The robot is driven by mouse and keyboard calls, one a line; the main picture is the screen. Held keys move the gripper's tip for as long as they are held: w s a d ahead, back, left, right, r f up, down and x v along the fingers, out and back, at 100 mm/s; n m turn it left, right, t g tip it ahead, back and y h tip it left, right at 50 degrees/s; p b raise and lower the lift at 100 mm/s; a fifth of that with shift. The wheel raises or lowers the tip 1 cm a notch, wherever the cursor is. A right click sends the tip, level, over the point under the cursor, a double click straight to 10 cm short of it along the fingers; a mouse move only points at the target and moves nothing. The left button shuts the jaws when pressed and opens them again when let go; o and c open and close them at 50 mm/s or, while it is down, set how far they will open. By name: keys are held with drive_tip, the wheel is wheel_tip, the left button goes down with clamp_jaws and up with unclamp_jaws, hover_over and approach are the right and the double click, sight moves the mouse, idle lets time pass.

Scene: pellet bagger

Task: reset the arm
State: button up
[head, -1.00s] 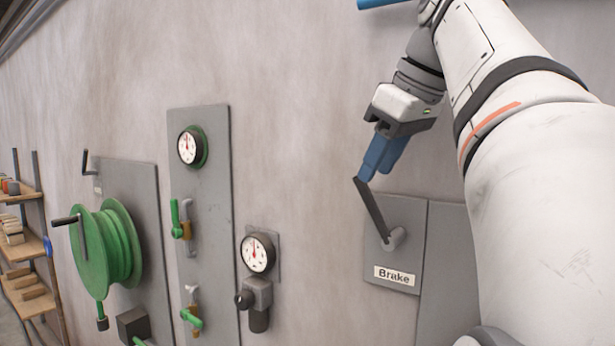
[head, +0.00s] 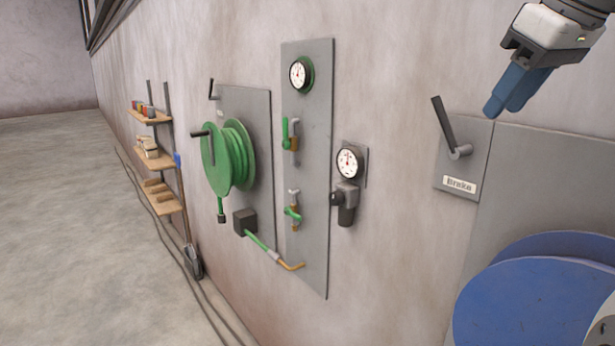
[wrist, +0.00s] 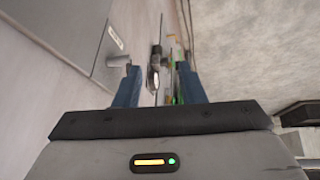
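My gripper (head: 508,104) is at the upper right of the head view, with blue fingers pointing down and left. It is empty and apart from the brake lever (head: 444,122), which is dark and tilts up and left from its pivot. In the wrist view my gripper (wrist: 160,82) shows its two blue fingers spread, with a clear gap between them. The plate labelled "Brake" (head: 459,185) is on the wall below and left of the gripper.
A blue disc-shaped part (head: 520,305) stands at the lower right. A green hose reel (head: 226,157), a tall grey panel (head: 318,210) with a gauge and valves, and another gauge (head: 350,164) are on the wall. A shelf (head: 165,205) stands at the left; the floor (head: 60,240) there is open.

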drive_tip(key=w+a+f+m+g+b, duration=0.1)
drive_tip(key=a+f+m, duration=0.1)
drive_tip(key=f, duration=0.7)
drive_tip(key=w+a+f+m+b, duration=0.1)
drive_tip(key=w+a+f, duration=0.15)
drive_tip(key=f, duration=0.65)
drive_tip(key=s+a+f+m, duration=0.1)
drive_tip(key=s+a+f, duration=0.1)
drive_tip(key=f, duration=0.7)
drive_tip(key=s+a+f+m+g+h+b, duration=0.1)
drive_tip(key=s+a+f, duration=0.1)
drive_tip(key=s+f, duration=0.3)
drive_tip(key=s+a+f+h+b, duration=0.1)
drive_tip(key=s+a+f, duration=0.1)
drive_tip(key=f, duration=1.1)
drive_tip(key=shift+s+f+m, duration=0.25)
drive_tip(key=shift+s+m, duration=0.15)
drive_tip(key=shift+s, duration=0.45)
